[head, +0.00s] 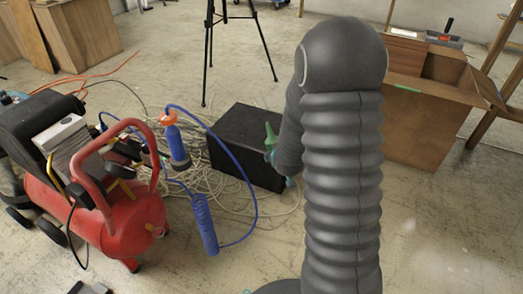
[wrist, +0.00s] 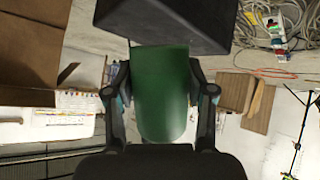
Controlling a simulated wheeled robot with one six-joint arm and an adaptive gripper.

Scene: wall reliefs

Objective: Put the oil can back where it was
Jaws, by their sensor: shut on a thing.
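The green oil can (wrist: 163,100) fills the middle of the wrist view, between the two fingers of my gripper (wrist: 158,82), which is shut on it. In the head view, a narrow green upper part of the can (head: 270,136) shows in front of the black box (head: 243,148), at the left edge of my arm. My arm hides most of the can and gripper there. In the wrist view the black box (wrist: 165,22) lies just beyond the can's end. I cannot tell whether the can touches the box.
A red air compressor (head: 125,222) stands at the left, with a coiled blue hose (head: 205,228). Pale cables (head: 190,178) lie around the box.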

